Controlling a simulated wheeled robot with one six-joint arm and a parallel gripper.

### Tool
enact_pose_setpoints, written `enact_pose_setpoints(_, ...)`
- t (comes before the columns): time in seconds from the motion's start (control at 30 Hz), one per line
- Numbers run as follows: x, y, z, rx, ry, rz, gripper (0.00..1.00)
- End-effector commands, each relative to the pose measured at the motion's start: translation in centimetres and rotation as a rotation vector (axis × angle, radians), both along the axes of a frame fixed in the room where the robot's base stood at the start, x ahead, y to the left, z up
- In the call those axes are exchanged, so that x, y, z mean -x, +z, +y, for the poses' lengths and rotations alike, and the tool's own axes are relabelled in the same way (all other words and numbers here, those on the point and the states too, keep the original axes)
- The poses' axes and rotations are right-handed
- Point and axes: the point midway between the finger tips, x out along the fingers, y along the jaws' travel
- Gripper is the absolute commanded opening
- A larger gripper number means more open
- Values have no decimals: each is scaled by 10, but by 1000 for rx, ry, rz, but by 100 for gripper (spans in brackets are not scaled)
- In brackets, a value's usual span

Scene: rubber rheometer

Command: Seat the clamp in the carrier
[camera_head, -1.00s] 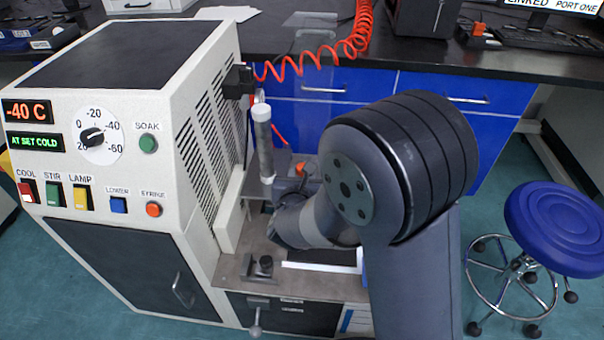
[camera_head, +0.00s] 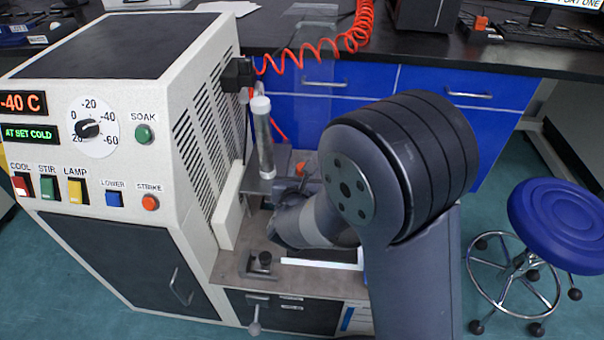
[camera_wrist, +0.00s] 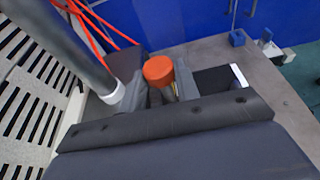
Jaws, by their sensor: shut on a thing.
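My gripper (camera_wrist: 162,93) is shut on the clamp, whose orange knob (camera_wrist: 158,70) stands up between the two fingers. The clamp's body is mostly hidden by the fingers and the wrist. In the head view the orange knob (camera_head: 301,168) shows just beyond my arm, near a grey bracket (camera_head: 264,186) beside the machine. A grey tube with white ends (camera_head: 264,140) stands upright there, left of the knob. In the wrist view the tube (camera_wrist: 75,45) comes close to the left finger; I cannot tell whether they touch. I cannot clearly pick out the carrier.
The white machine (camera_head: 185,130) with slotted vents stands close on the left. A metal bench top (camera_head: 232,268) with a small dark fixture (camera_head: 262,264) lies below. A coiled red hose (camera_head: 340,45) hangs behind. A blue stool (camera_head: 560,215) stands at the right.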

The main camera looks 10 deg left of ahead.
Motion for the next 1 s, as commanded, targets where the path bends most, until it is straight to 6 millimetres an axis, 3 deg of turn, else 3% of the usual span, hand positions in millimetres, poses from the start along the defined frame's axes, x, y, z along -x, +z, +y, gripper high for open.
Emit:
enact_pose_setpoints(0.3, 0, -6, 0, -1, 0, -2, 8)
enact_pose_setpoints(0.33, 0, -5, 0, -1, 0, -2, 32)
enact_pose_setpoints(0.63, 0, -6, 0, 0, 0, -1, 56)
enact_pose_setpoints(0.87, 1, -6, 0, 1, 0, 2, 56)
enact_pose_setpoints(1.0, 12, -1, 0, -1, 2, 1, 56)
